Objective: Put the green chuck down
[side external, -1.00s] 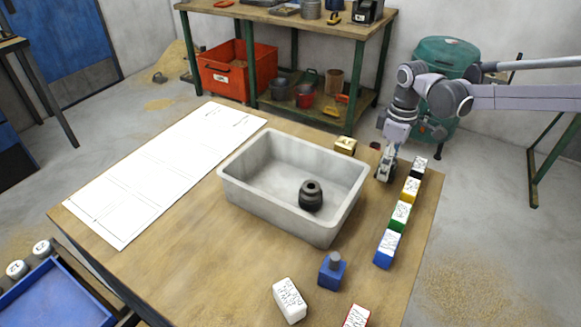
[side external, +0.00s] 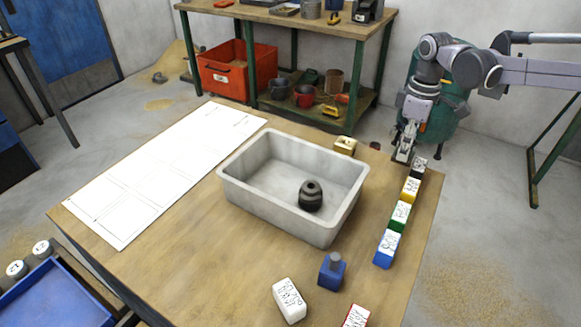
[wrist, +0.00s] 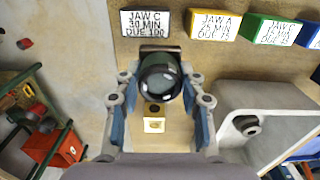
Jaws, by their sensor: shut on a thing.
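My gripper (wrist: 162,92) is shut on a dark, rounded chuck with a greenish sheen, the green chuck (wrist: 160,82), in the wrist view. In the side view my gripper (side external: 403,157) is at the table's far right edge, just behind the black labelled block (side external: 419,165); the chuck is hard to make out there. Whether the chuck touches the table cannot be told.
A grey basin (side external: 240,193) holds another dark chuck (side external: 311,196). Yellow (side external: 411,189), green (side external: 399,217) and blue (side external: 386,249) blocks line the right edge. A small brass-coloured block (side external: 345,145) stands behind the basin. White sheet (side external: 160,170) lies left.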

